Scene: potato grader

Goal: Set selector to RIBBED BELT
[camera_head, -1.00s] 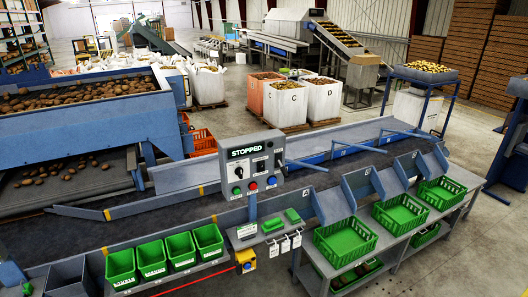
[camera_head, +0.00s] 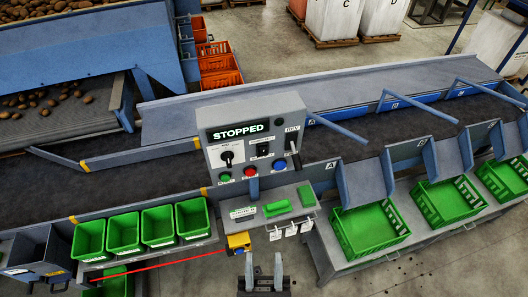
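The grey control panel (camera_head: 214,119) stands upright behind the conveyor's front edge, with a lit display (camera_head: 238,131) reading STOPPED. On its left side is a round selector knob (camera_head: 227,157) with dark and pale parts; its labels are too small to read. To its right are a black switch (camera_head: 262,150) and a lever (camera_head: 295,156) under a REV label. Green (camera_head: 225,177), red (camera_head: 250,172) and blue (camera_head: 279,166) buttons sit along the bottom. My gripper (camera_head: 264,264) is at the bottom centre, well below and apart from the panel. Its two fingers are apart with nothing between them.
A grey shelf (camera_head: 292,197) with green items juts out below the panel. A yellow box (camera_head: 238,242) with a red cord hangs below it. Several green bins (camera_head: 123,232) stand left, and green crates (camera_head: 368,227) right. The dark belt (camera_head: 150,185) runs behind.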

